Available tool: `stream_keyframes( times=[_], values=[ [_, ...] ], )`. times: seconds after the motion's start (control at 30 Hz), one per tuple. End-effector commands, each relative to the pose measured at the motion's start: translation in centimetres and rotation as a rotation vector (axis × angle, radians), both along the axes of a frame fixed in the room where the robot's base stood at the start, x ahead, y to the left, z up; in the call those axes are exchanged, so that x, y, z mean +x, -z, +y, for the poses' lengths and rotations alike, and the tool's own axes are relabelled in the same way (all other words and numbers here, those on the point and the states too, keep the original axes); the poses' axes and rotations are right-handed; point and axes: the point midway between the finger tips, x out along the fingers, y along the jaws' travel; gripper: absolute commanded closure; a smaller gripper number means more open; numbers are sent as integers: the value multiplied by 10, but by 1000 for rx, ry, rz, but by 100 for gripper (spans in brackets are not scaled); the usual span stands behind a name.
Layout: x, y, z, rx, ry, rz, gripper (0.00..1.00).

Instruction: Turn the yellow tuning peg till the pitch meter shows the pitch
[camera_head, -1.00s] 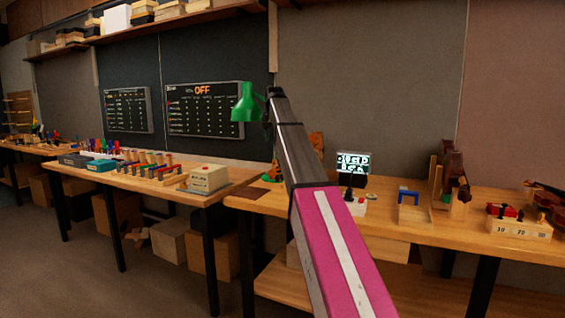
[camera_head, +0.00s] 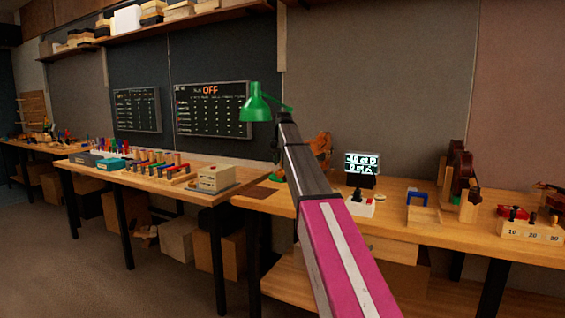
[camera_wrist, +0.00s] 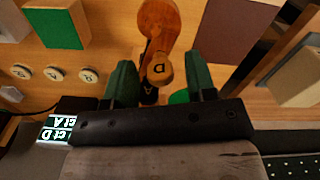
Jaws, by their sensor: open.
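The pitch meter (camera_head: 362,163) is a dark box with a lit screen on the right bench; its screen also shows, inverted, at the left of the wrist view (camera_wrist: 58,128). Its reading is too small to make out fully. An orange-brown wooden scroll (camera_head: 322,146) stands left of the meter, and it also shows in the wrist view (camera_wrist: 158,28). A round wooden knob (camera_wrist: 159,69) marked with a letter, apparently D, lies between the fingers in the picture. My gripper (camera_wrist: 157,78) is open, its green fingers apart on either side of it; contact cannot be told. I cannot pick out a yellow peg.
A green lamp (camera_head: 258,104) stands behind my arm. A white box with a black knob (camera_head: 358,202) sits before the meter. Round lettered discs (camera_wrist: 53,74) show in the wrist view.

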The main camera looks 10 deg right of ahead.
Motion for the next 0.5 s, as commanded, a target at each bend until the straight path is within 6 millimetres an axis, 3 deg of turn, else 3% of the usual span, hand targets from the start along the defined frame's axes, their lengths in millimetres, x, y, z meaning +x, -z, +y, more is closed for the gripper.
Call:
stream_keyframes(
  times=[0.1,0.27,0.5],
  values=[
    [0,0,0,0,0,0,49],
    [0,0,0,0,0,0,98],
    [0,0,0,0,-32,0,98]
  ],
)
